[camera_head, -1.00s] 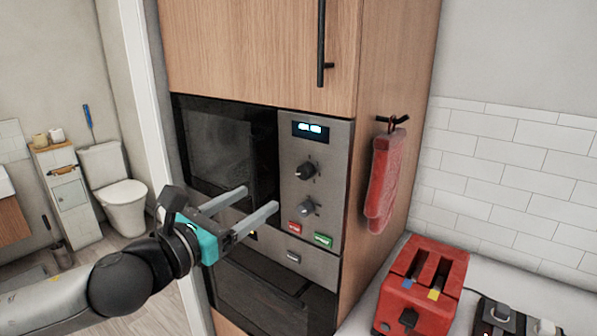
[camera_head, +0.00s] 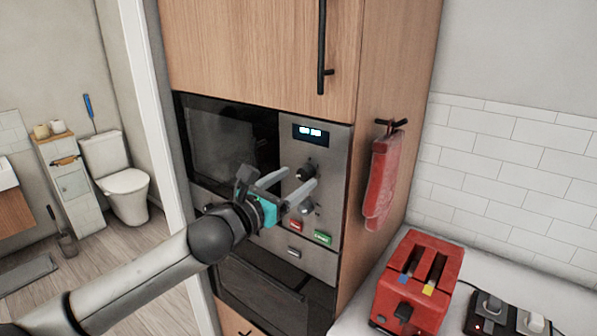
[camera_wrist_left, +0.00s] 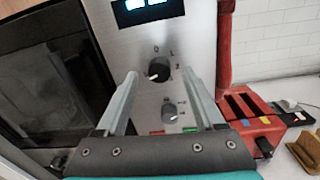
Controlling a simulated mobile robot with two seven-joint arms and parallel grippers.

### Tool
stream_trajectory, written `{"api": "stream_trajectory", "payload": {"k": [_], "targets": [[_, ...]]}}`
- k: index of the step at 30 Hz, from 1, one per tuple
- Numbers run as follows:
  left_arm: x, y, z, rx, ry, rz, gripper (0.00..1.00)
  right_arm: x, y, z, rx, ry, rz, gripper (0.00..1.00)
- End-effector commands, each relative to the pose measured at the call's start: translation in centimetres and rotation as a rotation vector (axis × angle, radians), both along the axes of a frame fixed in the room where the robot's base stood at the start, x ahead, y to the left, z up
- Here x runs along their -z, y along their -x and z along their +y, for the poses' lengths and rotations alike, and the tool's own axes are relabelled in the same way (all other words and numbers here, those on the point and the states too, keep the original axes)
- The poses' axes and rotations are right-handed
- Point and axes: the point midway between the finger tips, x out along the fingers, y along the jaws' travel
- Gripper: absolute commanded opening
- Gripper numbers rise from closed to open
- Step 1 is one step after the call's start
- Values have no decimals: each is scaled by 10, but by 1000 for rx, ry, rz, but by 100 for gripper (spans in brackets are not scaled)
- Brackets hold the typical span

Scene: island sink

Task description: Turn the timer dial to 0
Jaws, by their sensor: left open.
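The microwave's control panel (camera_head: 330,160) carries two round knobs, one above the other. The upper dial (camera_head: 307,171) is dark with a light face, and it also shows in the left wrist view (camera_wrist_left: 158,70) with small printed marks around it. The lower dial (camera_head: 306,207) is grey, and sits below it in the left wrist view (camera_wrist_left: 168,112). I cannot tell for sure which one is the timer. My left gripper (camera_head: 301,176) is open, its fingers pointing at the panel on either side of the upper dial. Contact is not visible. My right gripper is out of view.
A lit display (camera_head: 311,132) is above the dials, and red (camera_head: 295,224) and green (camera_head: 322,237) buttons are below. A red mitt (camera_head: 380,180) hangs on the cabinet side. A red toaster (camera_head: 415,285) stands on the counter at right.

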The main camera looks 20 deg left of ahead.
Motion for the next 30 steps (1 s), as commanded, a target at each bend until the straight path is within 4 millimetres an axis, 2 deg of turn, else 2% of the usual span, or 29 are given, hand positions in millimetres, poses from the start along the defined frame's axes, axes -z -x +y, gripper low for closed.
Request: {"api": "stream_trajectory", "payload": {"k": [6,18,30], "targets": [[0,-17,-5,-1,2,1,70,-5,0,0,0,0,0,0],[1,-21,-6,-1,0,1,70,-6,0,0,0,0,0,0],[1,-21,-6,-1,0,1,25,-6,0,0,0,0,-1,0]]}}
